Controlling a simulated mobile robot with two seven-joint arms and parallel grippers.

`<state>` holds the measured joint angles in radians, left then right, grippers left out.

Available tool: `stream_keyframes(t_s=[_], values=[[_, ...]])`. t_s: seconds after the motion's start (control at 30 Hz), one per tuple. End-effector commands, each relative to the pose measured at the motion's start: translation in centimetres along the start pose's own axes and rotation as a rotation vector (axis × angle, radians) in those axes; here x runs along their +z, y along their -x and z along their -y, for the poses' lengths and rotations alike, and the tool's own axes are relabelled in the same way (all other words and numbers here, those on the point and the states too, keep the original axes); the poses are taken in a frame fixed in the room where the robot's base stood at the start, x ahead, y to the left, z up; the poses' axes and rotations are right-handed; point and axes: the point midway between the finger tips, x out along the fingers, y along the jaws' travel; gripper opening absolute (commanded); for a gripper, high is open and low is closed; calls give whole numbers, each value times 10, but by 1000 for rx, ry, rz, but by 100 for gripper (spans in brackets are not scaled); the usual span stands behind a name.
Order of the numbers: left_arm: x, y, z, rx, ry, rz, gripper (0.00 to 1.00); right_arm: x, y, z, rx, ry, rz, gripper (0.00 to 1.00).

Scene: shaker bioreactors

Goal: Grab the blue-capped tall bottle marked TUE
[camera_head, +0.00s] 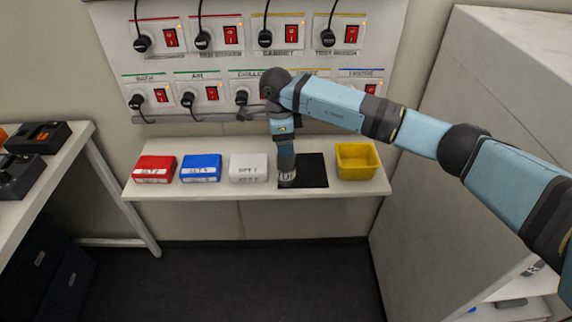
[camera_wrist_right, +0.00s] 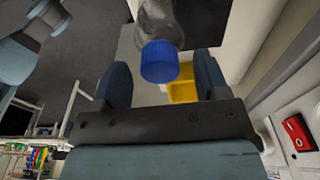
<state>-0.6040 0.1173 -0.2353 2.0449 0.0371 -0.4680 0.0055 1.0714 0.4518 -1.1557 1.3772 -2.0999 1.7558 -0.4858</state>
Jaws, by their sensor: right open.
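The bottle (camera_head: 287,179) stands at the left edge of a black mat (camera_head: 314,172) on the wall shelf. Dark lettering shows on its light label, too small to read surely. Its blue cap (camera_wrist_right: 160,62) shows in the right wrist view, with the clear grey body (camera_wrist_right: 158,24) beyond it. My right gripper (camera_head: 285,155) points down directly over the bottle and hides its top in the head view. In the wrist view the right gripper (camera_wrist_right: 161,66) is open, its fingers on either side of the cap with a gap at each side. My left gripper is not in view.
Red (camera_head: 155,169), blue (camera_head: 201,168) and white (camera_head: 248,167) labelled boxes stand left of the bottle. A yellow bin (camera_head: 357,161) stands to the right. A wall panel (camera_head: 245,45) with red switches and black plugs is above the shelf, close behind my right arm.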

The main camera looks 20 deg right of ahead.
Motion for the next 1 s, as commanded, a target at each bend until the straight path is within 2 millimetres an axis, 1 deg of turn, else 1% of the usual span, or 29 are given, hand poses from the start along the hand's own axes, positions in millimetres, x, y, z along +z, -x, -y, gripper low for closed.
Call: stream_keyframes(t_s=[0.03, 0.1, 0.3, 0.33, 0.37, 0.4, 0.47, 0.5, 0.57, 0.6, 0.63, 0.87, 0.97, 1.0], values=[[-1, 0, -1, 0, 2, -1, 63, 0, -8, 0, 1, 0, 0, 68], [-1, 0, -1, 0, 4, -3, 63, 0, -13, 0, 1, -1, 0, 68], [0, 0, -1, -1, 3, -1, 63, 0, -15, 0, -1, 0, 1, 68], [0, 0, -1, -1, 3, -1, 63, 0, -14, 0, -1, 0, 1, 65], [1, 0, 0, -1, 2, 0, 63, 0, -14, 0, -1, 0, 1, 58], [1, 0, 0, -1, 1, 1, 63, 0, -14, 0, -1, 0, 1, 49], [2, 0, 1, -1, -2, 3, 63, 0, -14, 0, -1, 0, 1, 36], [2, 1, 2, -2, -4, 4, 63, 0, -14, 0, -1, 0, 1, 26], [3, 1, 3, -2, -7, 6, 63, 1, -14, 0, -1, 0, 1, 12], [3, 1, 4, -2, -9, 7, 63, 1, -14, 0, -1, 0, 1, 3], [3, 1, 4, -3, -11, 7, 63, 1, -14, 0, -1, 0, 1, 0], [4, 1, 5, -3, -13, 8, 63, 0, -13, 0, -2, 0, 2, 0], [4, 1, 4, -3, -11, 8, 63, 0, -6, 1, -3, 0, 2, 0], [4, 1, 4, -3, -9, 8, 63, -1, -1, 1, -5, 0, 3, 0]])
